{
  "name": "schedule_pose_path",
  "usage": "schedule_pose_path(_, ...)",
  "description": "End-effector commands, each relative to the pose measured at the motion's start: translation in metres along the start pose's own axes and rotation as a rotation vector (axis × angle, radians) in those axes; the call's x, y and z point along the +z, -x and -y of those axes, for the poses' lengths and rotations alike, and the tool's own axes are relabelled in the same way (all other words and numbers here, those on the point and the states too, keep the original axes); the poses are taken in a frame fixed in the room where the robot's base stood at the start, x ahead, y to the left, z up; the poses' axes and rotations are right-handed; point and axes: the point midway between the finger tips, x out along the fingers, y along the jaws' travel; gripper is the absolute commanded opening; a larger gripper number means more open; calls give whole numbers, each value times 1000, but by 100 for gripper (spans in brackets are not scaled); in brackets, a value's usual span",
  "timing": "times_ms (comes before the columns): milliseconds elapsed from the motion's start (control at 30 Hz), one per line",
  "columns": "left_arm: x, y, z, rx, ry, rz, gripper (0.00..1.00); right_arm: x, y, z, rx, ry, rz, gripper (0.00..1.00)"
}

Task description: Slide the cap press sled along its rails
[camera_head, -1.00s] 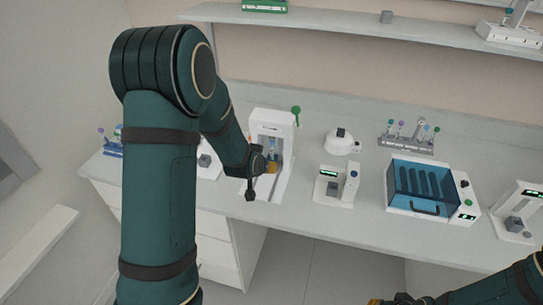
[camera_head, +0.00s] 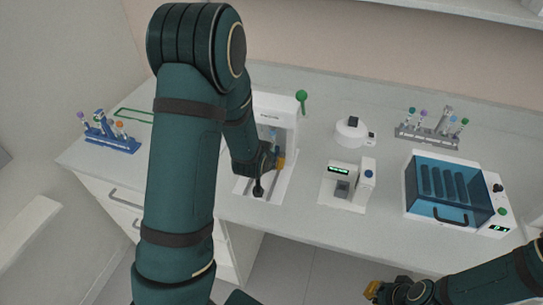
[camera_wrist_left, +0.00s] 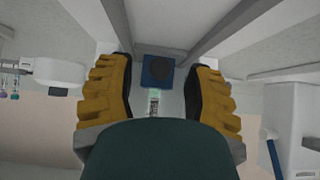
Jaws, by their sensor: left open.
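The white cap press (camera_head: 275,101) stands at the back of the bench, left of the picture's middle, with a green knob (camera_head: 301,96) at its upper right. My left gripper (camera_head: 277,160) is at the press's front opening, partly hidden by my arm.
A blue rack (camera_head: 112,142) with tubes stands far left. Right of the press are a small white device with a display (camera_head: 346,186), a round white device (camera_head: 351,132), a grey tube rack (camera_head: 428,137) and a blue-lidded box (camera_head: 449,192). Bare bench (camera_head: 285,219) lies in front.

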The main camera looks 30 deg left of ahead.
Motion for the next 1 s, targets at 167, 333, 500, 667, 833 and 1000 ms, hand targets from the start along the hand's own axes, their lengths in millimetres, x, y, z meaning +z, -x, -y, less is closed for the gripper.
schedule_pose_path(167, 5, -2, 0, 0, 0, -1, 52, 2, -3, -1, -1, 1, 4, 0)
schedule_pose_path(333, 6, -2, 0, 0, 1, 0, 52, 2, -3, -1, -1, 1, 4, 0)
schedule_pose_path(500, 6, -2, 0, 0, 1, 0, 33, 2, -3, -1, -1, 1, 4, 0)
schedule_pose_path(667, 6, -2, 0, 0, 1, 0, 0, 2, -3, -1, -1, 1, 4, 0)
schedule_pose_path(833, 5, -2, 0, 0, 1, -1, 0, 2, -3, -1, -1, 1, 4, 0)
schedule_pose_path(1000, 5, -2, 0, 0, 1, -2, 0, 2, -3, -1, -1, 1, 3, 0)
